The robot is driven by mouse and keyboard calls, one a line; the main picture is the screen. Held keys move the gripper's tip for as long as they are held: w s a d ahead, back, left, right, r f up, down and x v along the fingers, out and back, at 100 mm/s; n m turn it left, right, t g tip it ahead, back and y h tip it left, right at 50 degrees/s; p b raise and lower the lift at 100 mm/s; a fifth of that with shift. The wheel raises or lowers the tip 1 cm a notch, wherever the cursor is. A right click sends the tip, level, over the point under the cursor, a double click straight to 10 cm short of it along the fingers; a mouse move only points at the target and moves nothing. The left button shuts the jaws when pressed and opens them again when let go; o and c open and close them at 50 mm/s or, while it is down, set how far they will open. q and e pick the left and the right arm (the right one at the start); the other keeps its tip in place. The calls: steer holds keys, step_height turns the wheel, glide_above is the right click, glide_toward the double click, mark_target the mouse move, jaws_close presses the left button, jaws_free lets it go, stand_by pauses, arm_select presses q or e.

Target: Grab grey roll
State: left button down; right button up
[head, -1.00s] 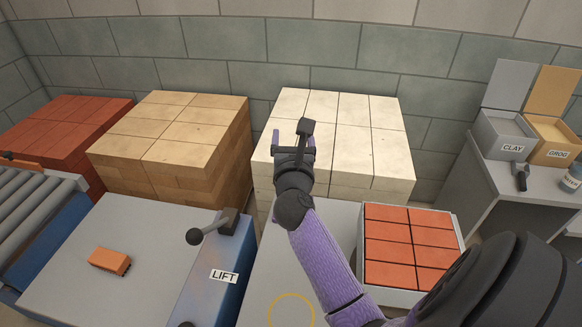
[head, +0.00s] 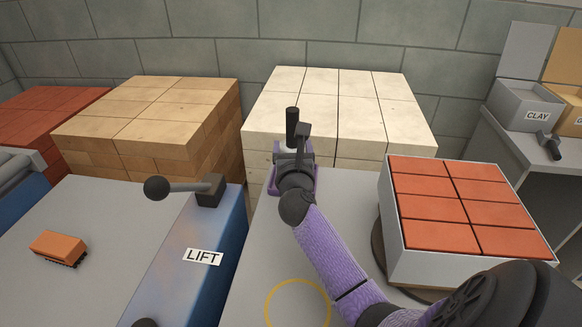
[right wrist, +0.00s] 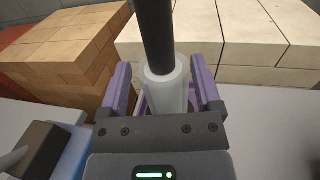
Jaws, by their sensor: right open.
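The grey roll (right wrist: 168,92) is a light grey cylinder around an upright dark rod (right wrist: 155,35), seen in the right wrist view. It stands between the two purple fingers of my right gripper (right wrist: 160,78), with a visible gap on each side. In the head view the dark rod (head: 292,122) rises just beyond my right gripper (head: 294,150), while the grey part is hidden behind the gripper. My right gripper is open around the roll. The roll's lower end is hidden by the gripper body. My left gripper is not in view.
A pale brick stack (head: 340,110) stands behind the gripper, and a tan stack (head: 150,115) to its left. The LIFT unit (head: 205,235) with a ball-ended lever (head: 157,188) is at left. A grey tray (head: 470,268) of orange bricks is at right.

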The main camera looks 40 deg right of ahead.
mark_target(293, 144)
steer(key=shift+w+d+f+b, duration=0.2)
steer(key=shift+w+d+b, duration=0.1)
steer(key=shift+w+d, duration=0.3)
steer(key=shift+w+d+f+b, duration=0.2)
steer(key=shift+w+d+b, duration=0.1)
steer(key=shift+w+d, duration=0.25)
steer(key=shift+w+r, duration=0.15)
steer(key=shift+w, duration=0.05)
jaws_close()
stand_by(0.3)
